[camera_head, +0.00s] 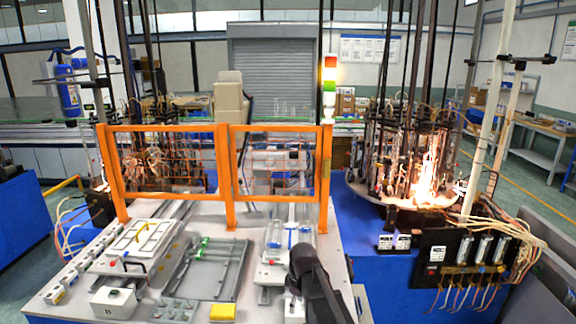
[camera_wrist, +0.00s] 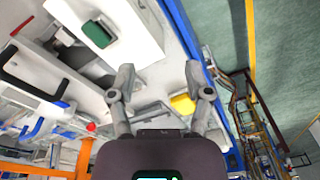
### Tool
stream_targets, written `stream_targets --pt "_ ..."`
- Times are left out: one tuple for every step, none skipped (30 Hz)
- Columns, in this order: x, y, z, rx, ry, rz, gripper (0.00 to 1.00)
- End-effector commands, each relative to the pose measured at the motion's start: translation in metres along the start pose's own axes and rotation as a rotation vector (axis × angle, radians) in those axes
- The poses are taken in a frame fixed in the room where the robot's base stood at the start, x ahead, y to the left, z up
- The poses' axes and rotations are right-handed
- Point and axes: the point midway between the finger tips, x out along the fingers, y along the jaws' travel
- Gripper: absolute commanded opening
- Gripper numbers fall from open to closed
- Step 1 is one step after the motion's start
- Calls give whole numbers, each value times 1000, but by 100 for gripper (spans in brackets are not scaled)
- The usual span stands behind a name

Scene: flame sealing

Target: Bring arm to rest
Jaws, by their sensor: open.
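My gripper (camera_wrist: 160,80) shows in the wrist view with its two grey fingers spread apart. It is open, and nothing is between the fingers. Beyond it lie the pale worktop and a small yellow block (camera_wrist: 183,103). In the head view my dark arm reaches up from the bottom edge, right of centre, over the front of the worktop (camera_head: 255,310). The gripper's fingers cannot be made out there.
An orange guard frame (camera_head: 225,128) stands across the worktop. A grey tray (camera_head: 205,268) and a white rack (camera_head: 140,243) lie left of my arm. A round burner station (camera_head: 400,195) with bright flames is at right, behind a wired black panel (camera_head: 465,262).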

Motion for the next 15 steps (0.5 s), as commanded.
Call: stream_targets --pt "15 -7 26 87 -6 4 65" --pt "18 -9 38 141 -10 7 65" --pt "24 -11 52 212 -14 11 65" --pt "27 -13 63 265 -18 14 65" --pt "31 -15 74 319 -20 17 65" --pt "36 -18 88 389 -24 20 65" --pt "40 -21 98 444 -27 24 65" --pt "43 -24 108 497 -30 27 65" --pt "48 -27 122 568 -34 32 65" --pt "52 -30 132 620 -37 36 65" --pt "55 -33 141 671 -39 39 65" --pt "59 -37 153 735 -42 44 65" --pt "62 -39 161 781 -44 47 65" --pt "65 -42 168 823 -46 50 65" --pt "68 -45 177 875 -48 54 65"
